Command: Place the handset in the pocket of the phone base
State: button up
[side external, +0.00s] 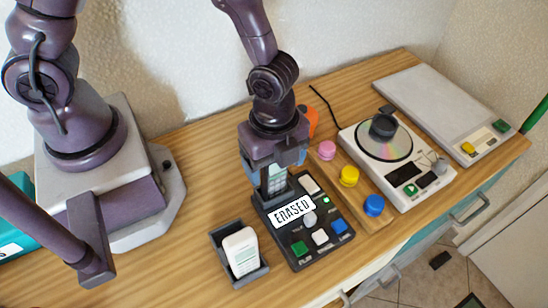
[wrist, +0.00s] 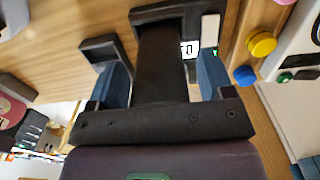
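The dark handset (side external: 277,181), with a pale panel on its face, stands upright at the rear left end of the dark phone base (side external: 320,222). Its lower end meets the base's pocket area, but the seating depth is hidden. My gripper (side external: 276,163) is above and around the handset, pointing down. In the wrist view, the handset (wrist: 163,65) lies between the blue fingers, which are spread, with a gap showing beside the right one. The base has coloured buttons and a label reading "ERASED".
A white device (side external: 241,250) sits in a small dark cradle (side external: 252,277) left of the base. Pink, yellow (side external: 349,175) and blue (side external: 374,205) knobs stand to its right, then a disc player (side external: 410,165) and a grey flat unit (side external: 440,105). The wood counter's front edge is close.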

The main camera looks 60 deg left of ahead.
jog(key=shift+r, duration=0.15)
notch_tip(320, 180, up, 12)
jog(key=shift+r, duration=0.1)
jog(key=s+a+r+n+t, duration=0.2)
jog(key=a+r+n, duration=0.4)
jog(key=n, duration=0.3)
jog(key=s+a+r+n+t, duration=0.3)
jog(key=a+r+n, duration=0.3)
jog(key=a+n, duration=0.3)
jog(key=shift+s+r+t, duration=0.25)
jog(key=shift+s+t, duration=0.05)
jog(key=shift+s, duration=0.2)
jog(key=shift+a, duration=0.1)
